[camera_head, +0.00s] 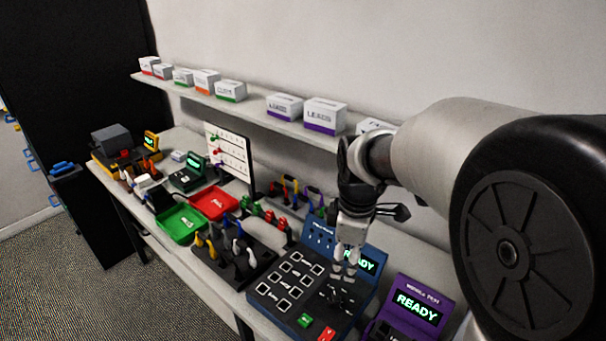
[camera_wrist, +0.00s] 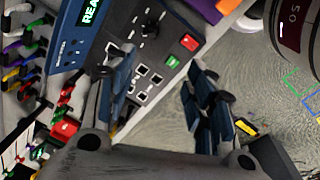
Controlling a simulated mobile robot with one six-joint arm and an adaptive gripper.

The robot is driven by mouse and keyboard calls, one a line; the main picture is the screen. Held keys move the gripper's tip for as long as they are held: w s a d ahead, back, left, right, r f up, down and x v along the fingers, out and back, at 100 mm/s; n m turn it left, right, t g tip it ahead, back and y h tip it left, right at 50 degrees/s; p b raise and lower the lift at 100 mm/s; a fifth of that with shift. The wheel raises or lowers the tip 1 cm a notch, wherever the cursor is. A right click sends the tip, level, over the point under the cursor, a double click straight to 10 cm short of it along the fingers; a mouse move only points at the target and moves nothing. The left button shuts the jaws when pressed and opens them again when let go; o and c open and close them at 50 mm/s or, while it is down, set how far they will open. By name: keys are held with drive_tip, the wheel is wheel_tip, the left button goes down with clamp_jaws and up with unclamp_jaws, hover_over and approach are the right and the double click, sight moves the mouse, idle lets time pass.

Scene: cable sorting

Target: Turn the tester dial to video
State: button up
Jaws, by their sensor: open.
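The blue tester (camera_head: 268,294) stands at the front of the bench, with a lit READY screen, several white-framed sockets, and a green and a red button. It also shows in the wrist view (camera_wrist: 82,48). Its black dial (camera_wrist: 150,29) is near the top of the wrist view; the setting it points to is too small to read. In the head view the dial (camera_head: 336,295) is just below my fingertips and partly hidden. My gripper (camera_head: 345,270) is open and empty above the tester panel. In the wrist view its two fingers (camera_wrist: 165,95) are spread apart.
A purple tester (camera_head: 413,306) stands close on the right. A black rack (camera_head: 234,264) with upright connectors is on the left, with green (camera_head: 181,222) and red (camera_head: 213,203) trays beyond. A shelf (camera_head: 250,112) with boxes runs along the wall behind.

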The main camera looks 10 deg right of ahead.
sight(335, 296)
drive_tip(key=w+f+n, duration=0.1)
drive_tip(key=f, duration=0.6)
drive_tip(key=w+f+n+b, duration=0.1)
drive_tip(key=w+f+n, duration=0.1)
drive_tip(key=f, duration=0.5)
drive_tip(key=w+f+n+g+b, duration=0.1)
drive_tip(key=f, duration=0.6)
drive_tip(key=shift+w+f, duration=0.3)
drive_tip(key=shift+c, duration=0.3)
drive_tip(key=c, duration=1)
